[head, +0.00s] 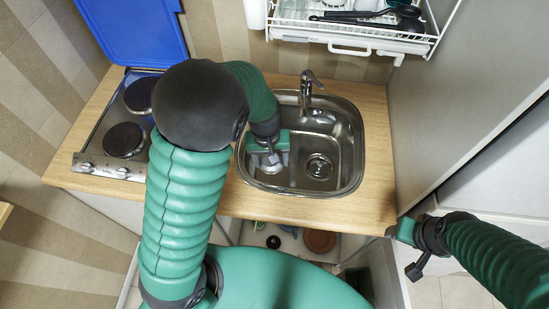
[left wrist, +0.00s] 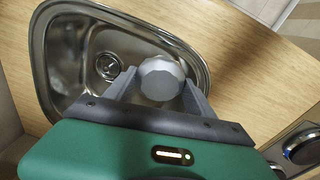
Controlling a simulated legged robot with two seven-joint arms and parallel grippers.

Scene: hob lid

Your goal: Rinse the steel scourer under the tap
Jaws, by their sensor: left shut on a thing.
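The steel scourer is a grey, rounded, faceted lump (left wrist: 162,78), seen between the two fingers of my left gripper (left wrist: 158,88) in the left wrist view. In the head view my left gripper (head: 268,158) reaches down over the left part of the steel sink (head: 345,135), shut on the scourer (head: 271,164), which is mostly hidden there. The chrome tap (head: 308,88) stands at the back edge of the sink, right of and behind the gripper. No water stream is visible. My right gripper (head: 400,232) is at the counter's front right corner; its fingers are not clear.
The drain (head: 319,166) lies right of my left gripper. A hob (head: 124,139) with a raised blue lid (head: 132,30) is at the left. A white dish rack (head: 350,42) hangs above the tap. A tall grey panel (head: 455,90) bounds the counter (head: 375,190) on the right.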

